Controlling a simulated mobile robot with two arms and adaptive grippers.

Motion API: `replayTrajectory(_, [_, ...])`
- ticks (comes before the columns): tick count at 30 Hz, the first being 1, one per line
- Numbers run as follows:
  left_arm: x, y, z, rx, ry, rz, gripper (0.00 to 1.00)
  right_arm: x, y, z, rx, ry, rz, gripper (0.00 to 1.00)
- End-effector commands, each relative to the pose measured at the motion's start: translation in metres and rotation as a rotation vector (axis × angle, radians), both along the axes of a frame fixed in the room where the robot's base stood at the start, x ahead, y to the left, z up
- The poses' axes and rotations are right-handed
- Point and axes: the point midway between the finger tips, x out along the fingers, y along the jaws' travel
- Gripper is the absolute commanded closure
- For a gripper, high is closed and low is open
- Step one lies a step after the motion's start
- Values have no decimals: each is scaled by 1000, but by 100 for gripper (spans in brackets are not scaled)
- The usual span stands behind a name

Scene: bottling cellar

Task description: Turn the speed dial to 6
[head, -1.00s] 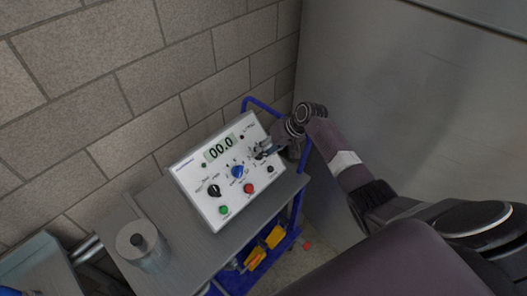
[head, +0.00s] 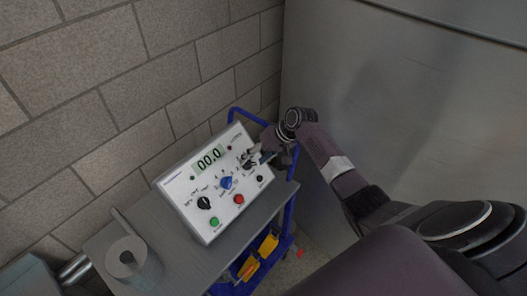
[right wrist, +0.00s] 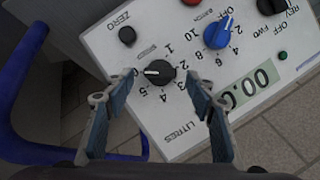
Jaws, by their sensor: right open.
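A white control panel (head: 188,186) with a display reading 00.0 stands tilted on a cart. I cannot read which one is labelled speed. My right gripper (head: 252,160) is open at the panel's right side. In the right wrist view its fingers (right wrist: 163,92) lie either side of the black dial, apart from it. My left gripper is out of view.
A black FWD/OFF/REV switch (head: 204,203), green button (head: 214,222) and red button (head: 239,199) sit on the panel. The black ZERO button (right wrist: 127,36) is close to my fingers. A grey cylinder (head: 128,262) stands left on the cart. The blue cart handle (head: 292,160) is beside my right arm.

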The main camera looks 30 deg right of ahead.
Motion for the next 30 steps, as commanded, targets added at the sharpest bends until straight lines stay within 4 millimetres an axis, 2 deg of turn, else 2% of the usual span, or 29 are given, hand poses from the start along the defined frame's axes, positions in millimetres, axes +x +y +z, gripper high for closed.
replayTrajectory(9, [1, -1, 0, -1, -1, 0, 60, -28, -25, 56, -4, -1, 0, 49])
replayTrajectory(15, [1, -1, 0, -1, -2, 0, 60, -39, -34, 78, -1, 0, 0, 49])
replayTrajectory(30, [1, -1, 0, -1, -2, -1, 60, -42, -36, 84, 0, 2, 0, 49])
